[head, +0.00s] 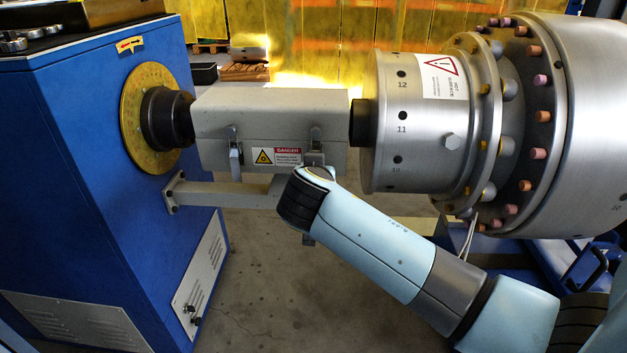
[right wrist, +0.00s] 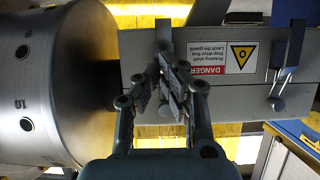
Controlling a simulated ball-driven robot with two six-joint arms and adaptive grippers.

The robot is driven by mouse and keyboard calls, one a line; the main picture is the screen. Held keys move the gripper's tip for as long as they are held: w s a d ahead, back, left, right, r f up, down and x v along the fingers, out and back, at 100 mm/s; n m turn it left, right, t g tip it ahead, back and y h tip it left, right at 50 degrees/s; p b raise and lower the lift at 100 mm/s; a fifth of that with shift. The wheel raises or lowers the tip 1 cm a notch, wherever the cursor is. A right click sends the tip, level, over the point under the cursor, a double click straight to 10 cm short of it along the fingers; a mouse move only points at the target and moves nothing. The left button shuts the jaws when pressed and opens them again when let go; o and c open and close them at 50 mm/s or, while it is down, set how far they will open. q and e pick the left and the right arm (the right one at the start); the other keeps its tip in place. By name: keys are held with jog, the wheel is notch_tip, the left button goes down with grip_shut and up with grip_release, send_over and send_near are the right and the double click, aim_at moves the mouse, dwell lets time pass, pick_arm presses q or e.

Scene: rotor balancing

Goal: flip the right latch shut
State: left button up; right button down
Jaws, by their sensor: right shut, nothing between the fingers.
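The grey guard box (head: 265,110) covers the shaft between the blue machine and the steel rotor. Its front carries a left latch (head: 235,152) and a right latch (head: 315,137), with a danger label (head: 277,157) between them. My right arm reaches in from the lower right, and its wrist hides most of the gripper in the head view. In the right wrist view, which is upside down, my right gripper (right wrist: 170,88) is shut and empty, its fingertips at the right latch (right wrist: 163,38). The fingers partly cover that latch, so contact and its exact position cannot be told. The left latch (right wrist: 279,80) hangs clear.
The large steel rotor (head: 420,115) stands close to the right of the guard. The blue machine (head: 80,150) with its brass disc (head: 133,105) stands at the left. A grey support arm (head: 225,195) runs below the guard. Open floor (head: 270,290) lies below.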

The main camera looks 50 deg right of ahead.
jog(key=shift+r, duration=0.1)
pick_arm(q)
jog(key=shift+w+r+p, duration=0.35)
jog(key=shift+r+p, duration=0.3)
jog(key=shift+p, duration=0.05)
pick_arm(e)
jog(key=shift+r, duration=0.7)
